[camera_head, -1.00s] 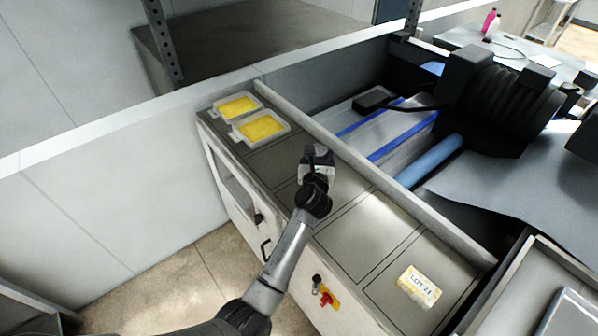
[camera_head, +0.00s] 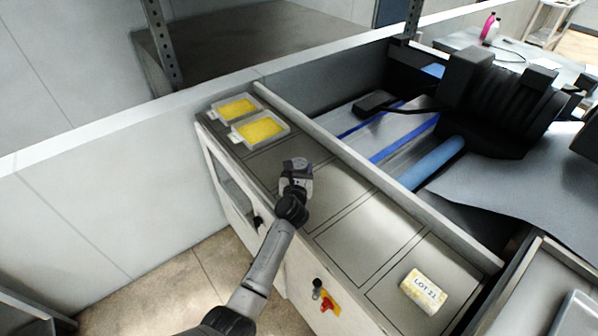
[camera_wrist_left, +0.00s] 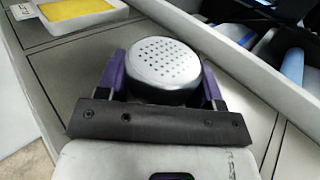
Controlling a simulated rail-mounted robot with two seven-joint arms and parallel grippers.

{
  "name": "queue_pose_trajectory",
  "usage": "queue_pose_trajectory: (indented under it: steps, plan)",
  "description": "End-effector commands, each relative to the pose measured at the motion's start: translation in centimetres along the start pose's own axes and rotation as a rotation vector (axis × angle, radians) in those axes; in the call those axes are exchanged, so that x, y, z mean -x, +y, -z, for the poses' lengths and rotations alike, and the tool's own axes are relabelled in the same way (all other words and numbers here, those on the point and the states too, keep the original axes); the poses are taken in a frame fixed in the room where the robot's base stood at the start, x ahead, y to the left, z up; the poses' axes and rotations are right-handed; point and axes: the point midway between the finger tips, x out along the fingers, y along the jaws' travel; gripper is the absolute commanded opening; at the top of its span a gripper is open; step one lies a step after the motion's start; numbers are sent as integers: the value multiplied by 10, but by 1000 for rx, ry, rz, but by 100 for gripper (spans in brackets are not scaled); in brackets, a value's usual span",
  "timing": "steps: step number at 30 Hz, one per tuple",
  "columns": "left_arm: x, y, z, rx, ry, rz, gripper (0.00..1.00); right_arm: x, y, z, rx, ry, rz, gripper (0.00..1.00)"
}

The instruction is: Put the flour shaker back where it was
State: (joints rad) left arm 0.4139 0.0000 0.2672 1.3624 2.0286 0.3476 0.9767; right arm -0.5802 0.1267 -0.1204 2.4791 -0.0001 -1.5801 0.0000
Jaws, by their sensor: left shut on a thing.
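The flour shaker (camera_wrist_left: 162,64) has a round silver lid with small holes. It is between the purple fingers of my left gripper (camera_wrist_left: 163,85) in the left wrist view, and the gripper is shut on it. In the head view my left gripper (camera_head: 296,172) is over the grey counter (camera_head: 350,245), just in front of the two yellow trays. The shaker is mostly hidden by the gripper there, and I cannot tell whether its base touches the counter. My right gripper is not in view.
Two trays with yellow contents, the nearer tray (camera_head: 258,128) and the farther tray (camera_head: 236,107), are at the counter's far end. A block labelled LOT 21 (camera_head: 421,291) lies at the near end. A raised ledge (camera_head: 400,200) runs along the right. The marked middle panels are clear.

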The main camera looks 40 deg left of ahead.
Motion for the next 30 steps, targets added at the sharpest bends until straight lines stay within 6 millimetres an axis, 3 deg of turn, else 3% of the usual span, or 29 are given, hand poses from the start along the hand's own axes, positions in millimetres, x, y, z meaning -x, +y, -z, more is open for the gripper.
queue_pose_trajectory:
  steps: [10,11,18,28,30]
  plan:
    - [0,0,2,0,-2,0,31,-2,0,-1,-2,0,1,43]
    - [0,0,2,0,-1,0,62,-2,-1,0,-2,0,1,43]
    - [0,0,2,0,0,-1,85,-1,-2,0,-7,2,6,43]
    - [0,0,-4,0,-1,0,86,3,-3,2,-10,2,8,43]
    - [9,0,-1,-1,1,0,86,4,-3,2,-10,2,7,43]
